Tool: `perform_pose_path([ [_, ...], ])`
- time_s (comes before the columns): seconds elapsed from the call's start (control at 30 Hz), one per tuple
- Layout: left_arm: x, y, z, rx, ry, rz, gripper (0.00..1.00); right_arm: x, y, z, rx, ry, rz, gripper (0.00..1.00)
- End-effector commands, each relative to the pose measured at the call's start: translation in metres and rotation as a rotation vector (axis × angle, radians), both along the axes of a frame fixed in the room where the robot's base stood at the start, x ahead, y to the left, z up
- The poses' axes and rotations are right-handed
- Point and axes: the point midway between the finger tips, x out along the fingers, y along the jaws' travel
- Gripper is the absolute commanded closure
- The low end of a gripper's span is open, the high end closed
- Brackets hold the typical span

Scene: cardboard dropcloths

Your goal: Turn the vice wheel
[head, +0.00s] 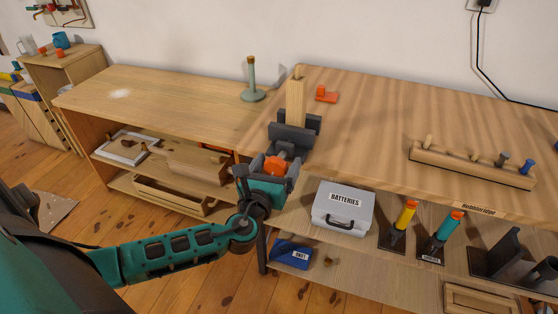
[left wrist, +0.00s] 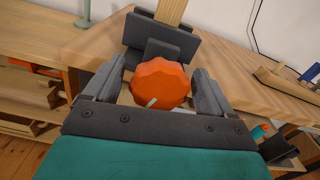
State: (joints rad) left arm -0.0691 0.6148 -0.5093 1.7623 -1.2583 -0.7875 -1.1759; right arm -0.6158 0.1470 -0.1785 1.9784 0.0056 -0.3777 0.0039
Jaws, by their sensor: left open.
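The vice (head: 292,137) is dark grey and sits at the front edge of the workbench, with an upright wooden piece (head: 295,102) between its jaws. Its orange, scalloped wheel (head: 275,165) faces me. In the left wrist view the wheel (left wrist: 160,84) lies between the two grey fingers of my left gripper (left wrist: 152,90), with a small pale handle at its lower edge. The fingers are open, one on each side of the wheel, with a visible gap on the left; contact on the right is hard to tell. My right gripper is not in view.
A wooden rack (head: 470,166) lies to the right. A grey batteries case (head: 343,208) and yellow and teal tools sit on the shelf below.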

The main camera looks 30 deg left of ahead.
Motion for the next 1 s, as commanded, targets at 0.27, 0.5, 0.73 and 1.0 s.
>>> perform_pose_path([
  [0.27,0.017,0.004,0.0,-0.001,0.002,-0.001,0.16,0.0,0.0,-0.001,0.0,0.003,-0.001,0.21],
  [0.5,0.017,0.004,-0.001,-0.001,0.002,-0.001,0.17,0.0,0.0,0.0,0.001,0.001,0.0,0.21],
  [0.73,0.017,0.004,0.0,-0.001,0.002,-0.001,0.39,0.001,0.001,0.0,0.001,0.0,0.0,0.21],
  [1.0,0.017,0.004,0.0,-0.001,0.001,-0.001,0.64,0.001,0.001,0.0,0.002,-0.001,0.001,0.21],
])
